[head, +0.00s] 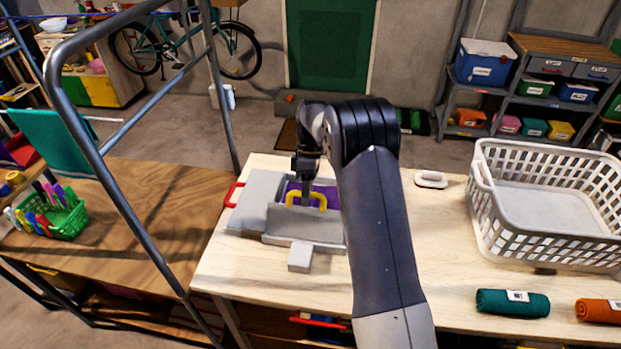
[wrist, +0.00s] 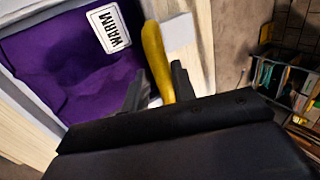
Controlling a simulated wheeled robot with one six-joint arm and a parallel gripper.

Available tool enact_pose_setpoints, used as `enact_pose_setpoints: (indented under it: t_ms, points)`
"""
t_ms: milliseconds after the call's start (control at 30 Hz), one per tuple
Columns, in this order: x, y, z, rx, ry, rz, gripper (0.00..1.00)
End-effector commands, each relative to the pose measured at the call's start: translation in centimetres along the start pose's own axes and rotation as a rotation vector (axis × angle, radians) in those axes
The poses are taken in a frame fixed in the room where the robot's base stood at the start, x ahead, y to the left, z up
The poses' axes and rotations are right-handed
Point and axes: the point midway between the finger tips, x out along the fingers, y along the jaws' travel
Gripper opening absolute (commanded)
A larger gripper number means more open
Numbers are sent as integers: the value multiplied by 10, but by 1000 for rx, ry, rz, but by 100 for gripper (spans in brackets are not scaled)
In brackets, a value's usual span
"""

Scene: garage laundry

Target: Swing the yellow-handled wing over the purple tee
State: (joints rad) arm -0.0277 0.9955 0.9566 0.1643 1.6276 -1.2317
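The folding board has a grey side panel (head: 258,196) with a red handle (head: 233,194) at its left. The yellow-handled wing (head: 296,221) is grey and stands tilted up at the board's near side, with its yellow handle (head: 305,194) along the upper edge. The purple tee (head: 331,191) lies behind the wing, partly hidden by it and by my arm. In the wrist view the tee (wrist: 50,62) shows a white "WARM" label. My gripper (head: 306,178) is at the yellow handle; in the wrist view its fingers stand either side of the handle (wrist: 156,60) and look shut on it.
A small grey block (head: 300,257) lies in front of the board. A white object with a handle (head: 431,179) and a white laundry basket (head: 545,250) stand right of my arm. Rolled green (head: 512,303) and orange (head: 598,311) cloths lie near the front edge. A metal rail (head: 130,212) rises at left.

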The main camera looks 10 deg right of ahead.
Motion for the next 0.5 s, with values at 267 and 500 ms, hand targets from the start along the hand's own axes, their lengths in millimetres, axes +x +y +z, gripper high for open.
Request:
enact_pose_setpoints:
  t_ms: [267, 500]
  points:
    - [-7, 19, 0, 0, 0, 0, 25]
    - [-12, 35, 0, 1, 1, 3, 25]
